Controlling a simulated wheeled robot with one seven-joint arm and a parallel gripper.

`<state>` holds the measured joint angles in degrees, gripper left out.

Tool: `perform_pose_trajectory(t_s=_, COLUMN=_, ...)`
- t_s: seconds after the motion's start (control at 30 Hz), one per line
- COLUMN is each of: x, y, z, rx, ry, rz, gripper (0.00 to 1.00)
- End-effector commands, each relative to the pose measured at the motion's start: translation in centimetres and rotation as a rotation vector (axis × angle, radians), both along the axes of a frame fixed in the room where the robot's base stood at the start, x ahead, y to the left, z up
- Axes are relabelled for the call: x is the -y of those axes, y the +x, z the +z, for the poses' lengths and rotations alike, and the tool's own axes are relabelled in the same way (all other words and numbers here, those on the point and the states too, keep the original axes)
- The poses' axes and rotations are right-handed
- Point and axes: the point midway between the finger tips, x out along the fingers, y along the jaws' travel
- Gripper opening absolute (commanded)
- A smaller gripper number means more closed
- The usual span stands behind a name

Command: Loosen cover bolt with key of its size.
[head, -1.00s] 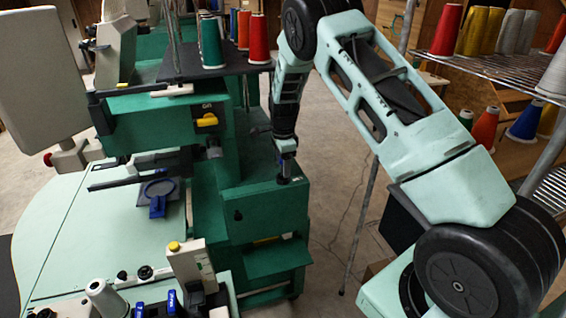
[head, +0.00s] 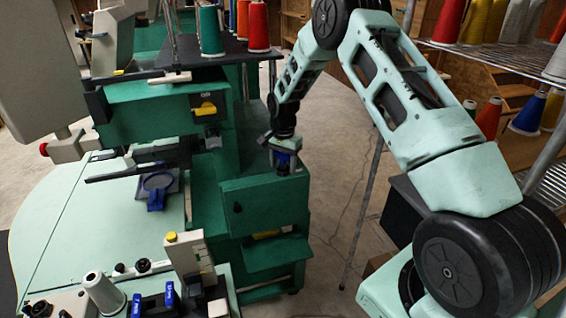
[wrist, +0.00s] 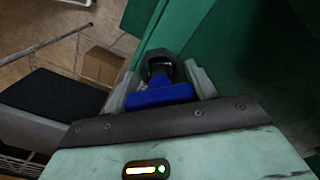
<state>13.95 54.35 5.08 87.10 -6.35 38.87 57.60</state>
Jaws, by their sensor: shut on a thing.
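My gripper (head: 284,152) is just above the top of the green cover box (head: 265,205), near its back right. It is shut on a blue-handled key; the blue handle (wrist: 160,95) shows between the jaws in the wrist view. A black round piece (wrist: 160,66) shows just beyond the handle; I cannot tell whether it is the key's end or the bolt head. In the head view a dark end (head: 283,169) meets the box top under the gripper. The cover bolt itself is hidden or not distinct.
More blue-handled tools (head: 169,295) stand in a holder at the front, beside a white cone (head: 104,294). Thread spools (head: 258,28) stand above the machine. A wire shelf (head: 492,62) with cones is at right. The floor (head: 330,190) right of the box is open.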

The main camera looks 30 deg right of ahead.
Motion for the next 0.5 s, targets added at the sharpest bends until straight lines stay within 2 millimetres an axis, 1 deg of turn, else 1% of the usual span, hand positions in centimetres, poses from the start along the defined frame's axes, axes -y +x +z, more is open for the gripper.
perform_pose_trajectory(t_s=0.5, x=0.06, y=0.11, z=0.22, rx=0.003, ry=-0.004, rz=0.795, gripper=0.24)
